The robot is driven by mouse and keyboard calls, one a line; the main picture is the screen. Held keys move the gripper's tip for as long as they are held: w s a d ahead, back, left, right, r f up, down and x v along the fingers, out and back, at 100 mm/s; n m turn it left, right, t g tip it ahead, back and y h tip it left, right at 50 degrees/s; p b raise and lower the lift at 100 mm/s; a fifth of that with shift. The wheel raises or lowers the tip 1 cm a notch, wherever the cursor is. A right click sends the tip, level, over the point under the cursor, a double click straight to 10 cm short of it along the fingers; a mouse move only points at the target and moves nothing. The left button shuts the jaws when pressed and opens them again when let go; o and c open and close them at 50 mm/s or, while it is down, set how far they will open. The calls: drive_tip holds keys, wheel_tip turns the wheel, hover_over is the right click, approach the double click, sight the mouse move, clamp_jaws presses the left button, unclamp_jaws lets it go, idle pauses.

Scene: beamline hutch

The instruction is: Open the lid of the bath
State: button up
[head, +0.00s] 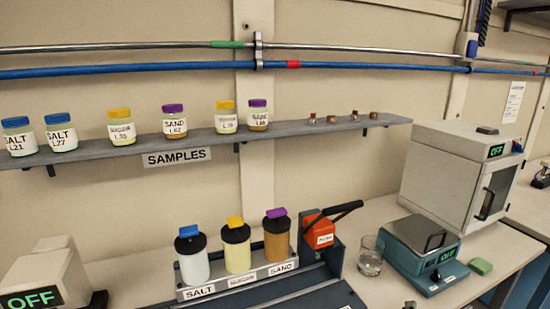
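A teal box-shaped device (431,277) stands on the bench at the right, its display reading OFF. It looks like the bath, though no label names it so. My gripper is not in view.
A glass beaker (370,262) stands close to the left of the teal device, and a green block (480,266) lies to its right. A grey oven-like box (455,175) stands behind. Left are a rack of labelled jars (236,248) and an orange dark-handled device (318,231). A sample shelf (340,128) overhangs.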

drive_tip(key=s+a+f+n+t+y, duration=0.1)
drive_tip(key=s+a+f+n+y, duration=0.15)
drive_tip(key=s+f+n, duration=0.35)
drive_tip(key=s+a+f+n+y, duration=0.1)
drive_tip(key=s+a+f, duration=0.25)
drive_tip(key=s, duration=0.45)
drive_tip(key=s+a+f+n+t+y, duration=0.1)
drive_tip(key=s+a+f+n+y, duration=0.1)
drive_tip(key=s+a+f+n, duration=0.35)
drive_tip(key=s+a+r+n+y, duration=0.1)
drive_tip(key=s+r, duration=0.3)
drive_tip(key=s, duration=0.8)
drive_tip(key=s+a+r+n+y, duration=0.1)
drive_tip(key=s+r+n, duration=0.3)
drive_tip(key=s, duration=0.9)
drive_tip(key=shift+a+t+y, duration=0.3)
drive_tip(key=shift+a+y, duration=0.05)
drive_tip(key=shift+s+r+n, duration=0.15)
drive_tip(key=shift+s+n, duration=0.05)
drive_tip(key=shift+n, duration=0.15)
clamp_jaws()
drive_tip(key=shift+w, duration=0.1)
